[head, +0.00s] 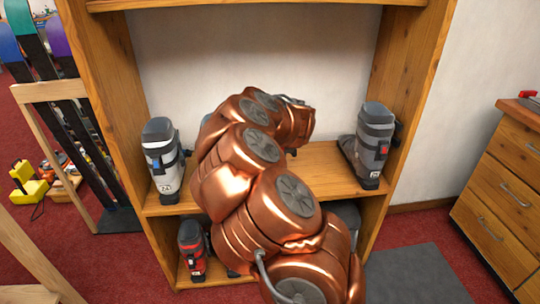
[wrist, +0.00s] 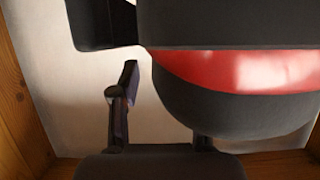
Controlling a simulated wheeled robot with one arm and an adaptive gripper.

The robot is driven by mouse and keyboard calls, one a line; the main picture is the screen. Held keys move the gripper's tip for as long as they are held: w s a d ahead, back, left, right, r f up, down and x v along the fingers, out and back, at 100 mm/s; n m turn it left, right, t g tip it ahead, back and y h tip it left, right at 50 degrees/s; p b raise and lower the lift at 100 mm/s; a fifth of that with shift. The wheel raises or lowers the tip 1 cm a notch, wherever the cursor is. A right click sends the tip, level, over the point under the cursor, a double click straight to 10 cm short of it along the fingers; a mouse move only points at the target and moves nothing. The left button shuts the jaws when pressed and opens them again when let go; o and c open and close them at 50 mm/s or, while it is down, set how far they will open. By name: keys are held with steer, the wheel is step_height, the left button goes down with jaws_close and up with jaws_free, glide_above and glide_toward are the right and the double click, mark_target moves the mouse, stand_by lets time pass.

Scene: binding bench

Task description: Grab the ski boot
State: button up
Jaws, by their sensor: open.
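A ski boot (wrist: 235,115), dark with a broad glossy red band, fills the upper right of the wrist view very close up. My gripper (wrist: 165,105) is open. Its left finger stands clear beside the boot with a gap, against the pale wall. The other finger is mostly hidden by the boot, so I cannot tell if it touches. In the head view my copper arm hides the gripper and most of the middle of the upper shelf.
A grey-white boot (head: 163,160) stands left on the upper shelf (head: 325,165), and a grey boot (head: 370,145) stands right. A red boot (head: 193,250) is on the lower shelf. Wooden side panels (head: 105,85) bound the shelf. Drawers (head: 505,190) stand at right, skis (head: 62,110) at left.

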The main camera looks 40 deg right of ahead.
jaws_close()
stand_by(0.3)
stand_by(0.5)
